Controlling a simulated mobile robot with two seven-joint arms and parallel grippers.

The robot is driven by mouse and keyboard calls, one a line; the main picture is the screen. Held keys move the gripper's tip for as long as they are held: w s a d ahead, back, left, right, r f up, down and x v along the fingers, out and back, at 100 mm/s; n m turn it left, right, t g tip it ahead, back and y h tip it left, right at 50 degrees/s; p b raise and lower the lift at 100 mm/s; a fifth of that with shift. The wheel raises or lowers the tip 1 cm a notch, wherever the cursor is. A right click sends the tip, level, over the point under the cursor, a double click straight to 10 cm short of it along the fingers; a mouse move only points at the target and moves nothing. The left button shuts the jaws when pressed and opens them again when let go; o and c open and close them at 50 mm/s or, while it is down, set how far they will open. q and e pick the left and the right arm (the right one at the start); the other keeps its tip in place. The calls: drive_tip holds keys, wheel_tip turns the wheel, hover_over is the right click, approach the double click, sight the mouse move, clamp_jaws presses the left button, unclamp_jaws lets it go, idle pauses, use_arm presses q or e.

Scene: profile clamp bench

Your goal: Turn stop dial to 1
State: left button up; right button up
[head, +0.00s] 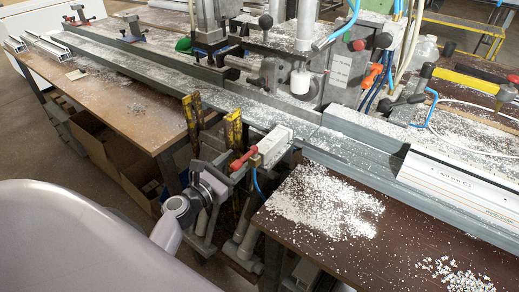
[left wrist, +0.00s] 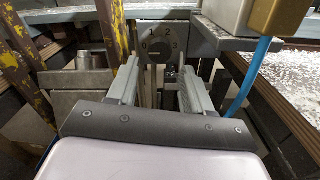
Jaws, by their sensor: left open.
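The stop dial (left wrist: 160,49) shows in the left wrist view at top centre, as a dark round knob on a grey plate. No contact with the dial shows. In the head view my left gripper (head: 222,178) is by the bench's front edge, below a white box (head: 275,146); the dial cannot be made out there. My right gripper is not in view.
A red-handled lever (head: 243,160) and yellow worn posts (head: 233,130) stand close around my left gripper. A blue hose (left wrist: 249,78) hangs at its right. The long metal rail (head: 345,158) and the chip-covered brown tabletop (head: 400,240) lie to the right.

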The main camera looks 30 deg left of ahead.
use_arm(q)
drive_tip(key=w, duration=0.6)
drive_tip(key=shift+w+d, duration=0.25)
drive_tip(key=c, duration=0.8)
